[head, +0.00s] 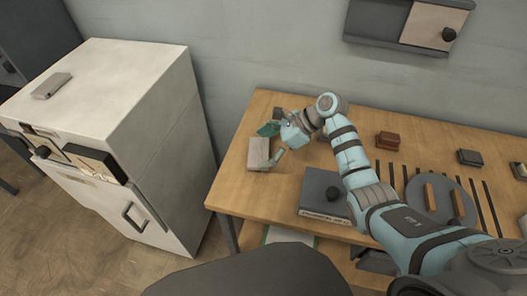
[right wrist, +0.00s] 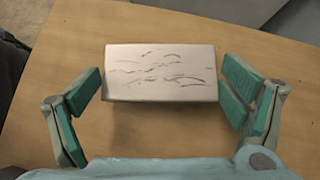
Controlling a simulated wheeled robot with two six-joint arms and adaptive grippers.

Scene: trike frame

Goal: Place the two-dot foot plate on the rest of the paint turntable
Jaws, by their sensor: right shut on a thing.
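A pale grey foot plate (head: 258,153) is at the left end of the wooden table. It also shows in the right wrist view (right wrist: 160,72), with dark scratch marks on its upper face; I make out no dots. My right gripper (head: 270,146) is shut on this plate, with a green-padded finger at each short end. I cannot tell whether the plate touches the table. The paint turntable (head: 422,197) looks like a grey disc with two upright brown pieces, at the right of the table beyond my arm. My left gripper is not in view.
A grey box with a black knob (head: 321,188) stands between plate and turntable. A brown block (head: 388,140) and a dark block (head: 470,158) sit farther back. Dark slots (head: 484,205) run beside the turntable. A white cabinet (head: 120,100) at left carries another small plate (head: 51,86).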

